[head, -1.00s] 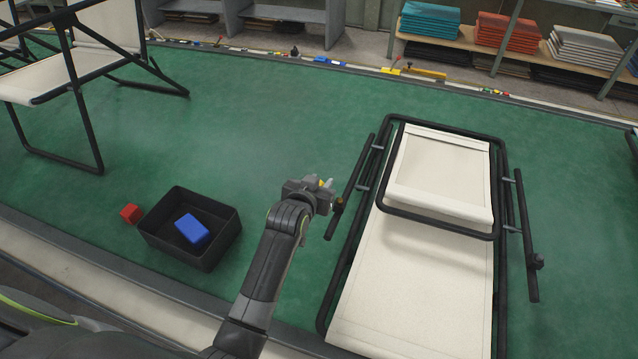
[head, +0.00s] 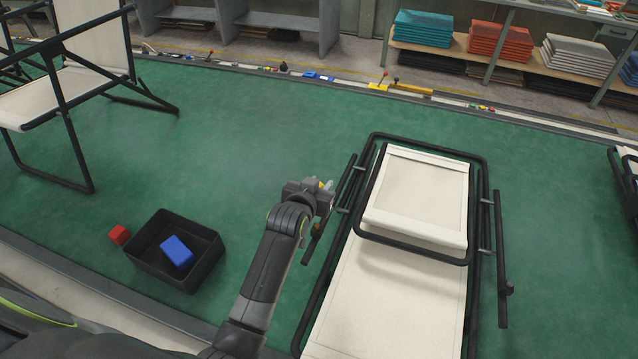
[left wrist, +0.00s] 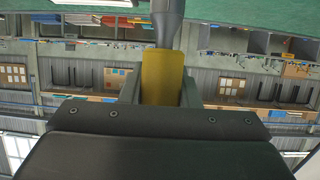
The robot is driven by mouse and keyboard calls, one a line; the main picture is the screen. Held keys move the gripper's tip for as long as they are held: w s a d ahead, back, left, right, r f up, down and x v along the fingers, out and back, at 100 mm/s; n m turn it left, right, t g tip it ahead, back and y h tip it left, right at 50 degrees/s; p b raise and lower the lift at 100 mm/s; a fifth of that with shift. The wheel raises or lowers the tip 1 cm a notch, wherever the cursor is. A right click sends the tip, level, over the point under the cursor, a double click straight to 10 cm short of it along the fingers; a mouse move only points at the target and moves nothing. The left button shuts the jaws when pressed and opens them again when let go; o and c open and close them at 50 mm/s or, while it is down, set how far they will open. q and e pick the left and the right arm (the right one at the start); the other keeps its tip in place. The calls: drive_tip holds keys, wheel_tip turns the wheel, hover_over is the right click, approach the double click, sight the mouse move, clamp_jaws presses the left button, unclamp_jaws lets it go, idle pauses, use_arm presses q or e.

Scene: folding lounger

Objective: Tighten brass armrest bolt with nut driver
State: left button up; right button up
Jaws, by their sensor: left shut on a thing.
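The folded lounger (head: 390,285), cream fabric on a black tube frame, lies flat on the green surface at right. Its left armrest bar (head: 350,178) runs beside the frame, partly hidden behind my gripper. A small knob-like fitting (head: 317,229) shows on that bar just below the gripper; I cannot tell if it is the brass bolt. My left gripper (head: 324,190) is beside the armrest, shut on the nut driver (head: 325,184). In the left wrist view the driver's yellow handle (left wrist: 163,77) is between the jaws and its grey shaft points up. My right gripper is out of view.
A black bin (head: 205,262) holds a blue block (head: 177,252); a red block (head: 119,235) lies beside it. Another lounger (head: 75,90) stands unfolded at left, and part of another shows at the right edge. The green surface (head: 240,140) behind my gripper is clear.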

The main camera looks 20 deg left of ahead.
use_arm(q)
wheel_tip(320, 180, down, 2)
drive_tip(key=shift+f+b, duration=0.2)
drive_tip(key=shift+b, duration=0.7)
wheel_tip(320, 180, down, 3)
drive_tip(key=shift+f+b, duration=0.15)
drive_tip(key=shift+b, duration=0.9)
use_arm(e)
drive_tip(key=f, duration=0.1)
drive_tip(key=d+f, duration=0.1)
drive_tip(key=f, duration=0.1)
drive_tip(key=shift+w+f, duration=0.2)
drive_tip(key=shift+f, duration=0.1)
use_arm(q)
drive_tip(key=shift+f, duration=0.1)
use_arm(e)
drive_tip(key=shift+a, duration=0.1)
use_arm(q)
drive_tip(key=shift+f, duration=0.45)
drive_tip(key=shift+f, duration=0.55)
